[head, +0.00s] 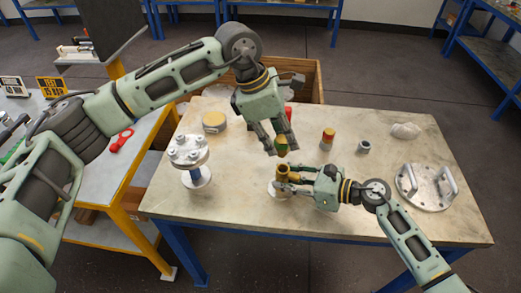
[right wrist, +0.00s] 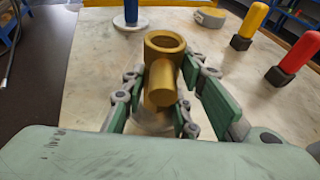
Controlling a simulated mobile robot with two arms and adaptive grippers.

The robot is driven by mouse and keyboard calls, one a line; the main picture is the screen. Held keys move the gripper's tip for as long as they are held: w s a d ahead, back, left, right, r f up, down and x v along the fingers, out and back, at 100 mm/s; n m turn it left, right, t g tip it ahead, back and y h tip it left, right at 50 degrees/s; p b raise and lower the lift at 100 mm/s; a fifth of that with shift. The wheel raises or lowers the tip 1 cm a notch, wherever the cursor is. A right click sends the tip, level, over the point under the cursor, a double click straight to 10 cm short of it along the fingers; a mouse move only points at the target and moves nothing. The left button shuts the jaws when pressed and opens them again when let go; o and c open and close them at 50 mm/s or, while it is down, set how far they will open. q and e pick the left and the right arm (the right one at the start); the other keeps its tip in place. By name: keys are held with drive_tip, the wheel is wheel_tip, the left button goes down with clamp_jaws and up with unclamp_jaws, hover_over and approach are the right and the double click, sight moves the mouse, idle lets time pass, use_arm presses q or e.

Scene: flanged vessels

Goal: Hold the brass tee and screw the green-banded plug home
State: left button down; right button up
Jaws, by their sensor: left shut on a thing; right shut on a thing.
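The brass tee (head: 283,171) stands upright above a pale round base (head: 276,190) near the table's front middle. My right gripper (head: 296,178) is shut on it from the right. In the right wrist view the tee (right wrist: 163,75) sits between the green finger pads; its top opening is empty and its side branch points toward the camera. My left gripper (head: 276,148) points down above the tee, shut on the green-banded plug (head: 281,141). The fingers hide part of the plug. The plug appears a little above the tee, apart from it.
A flanged vessel (head: 187,151) stands on the left. A plate with handles (head: 426,187) is at right. A wooden crate (head: 305,80) adjoins the back.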

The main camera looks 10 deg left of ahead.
sight(282, 155)
use_arm(q)
drive_tip(key=shift+w+d+r+n, duration=0.15)
drive_tip(key=shift+w+d+n, duration=0.15)
drive_tip(key=shift+d+n, duration=0.1)
drive_tip(key=shift+f, duration=2.5)
drive_tip(key=shift+a+f, duration=0.1)
drive_tip(key=shift+f, duration=0.15)
drive_tip(key=shift+f, duration=0.75)
